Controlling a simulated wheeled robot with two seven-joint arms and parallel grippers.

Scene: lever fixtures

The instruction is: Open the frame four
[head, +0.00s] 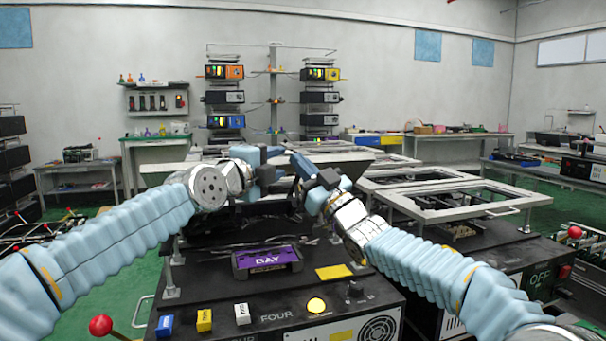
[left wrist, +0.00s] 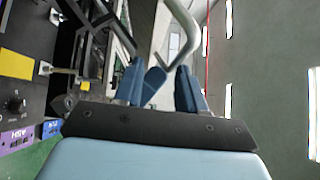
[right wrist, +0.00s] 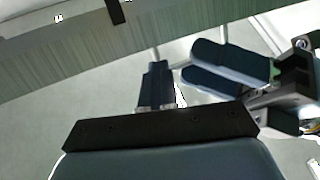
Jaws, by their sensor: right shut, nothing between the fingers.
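The station marked FOUR (head: 277,316) is a dark box in front of me, with a purple BAY plate (head: 267,260) on top. A pale grey frame (head: 352,163) shows above it, largely hidden by my arms; I cannot tell its angle. A bent grey handle (left wrist: 187,38) shows in the left wrist view, its lower end near the gap between my left fingers. My left gripper (head: 278,152) looks open, with space between its blue fingers. My right gripper (head: 299,163) is shut and empty, close beside the left one; its fingers also show in the right wrist view (right wrist: 156,82).
A neighbouring station with a flat grey frame (head: 462,200) and an OFF label (head: 540,279) stands at the right. A red-knobbed lever (head: 101,326) stands at the front left. White, yellow and blue blocks line FOUR's front edge.

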